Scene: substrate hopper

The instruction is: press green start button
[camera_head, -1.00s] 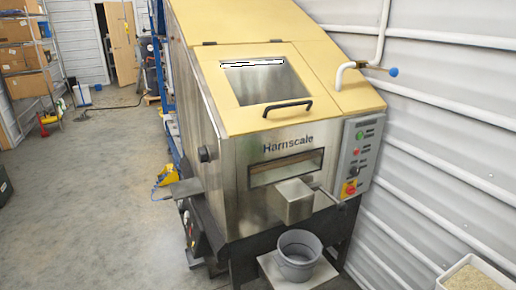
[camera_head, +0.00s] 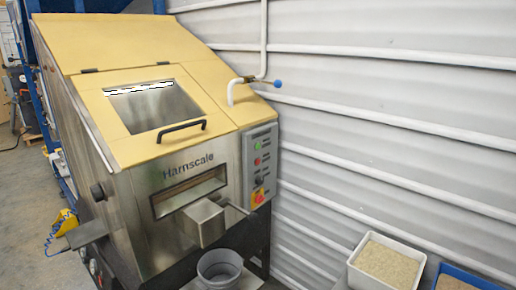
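The control panel (camera_head: 261,168) is a grey upright box on the right front edge of the hopper machine (camera_head: 165,185). A small green round control (camera_head: 257,146) sits near the top of the panel. A red one (camera_head: 257,161) is just below it, with small dark controls under that. A red knob on a yellow plate (camera_head: 258,196) is at the panel's bottom. The controls are too small to read their labels. Nothing covers the panel. My gripper is not in view.
A lever (camera_head: 236,208) and metal spout box (camera_head: 203,222) stick out below the panel's left. A grey bucket (camera_head: 219,268) stands under the spout. A pipe with a blue-knobbed valve (camera_head: 278,84) is above. A tray of grain (camera_head: 355,262) stands lower right.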

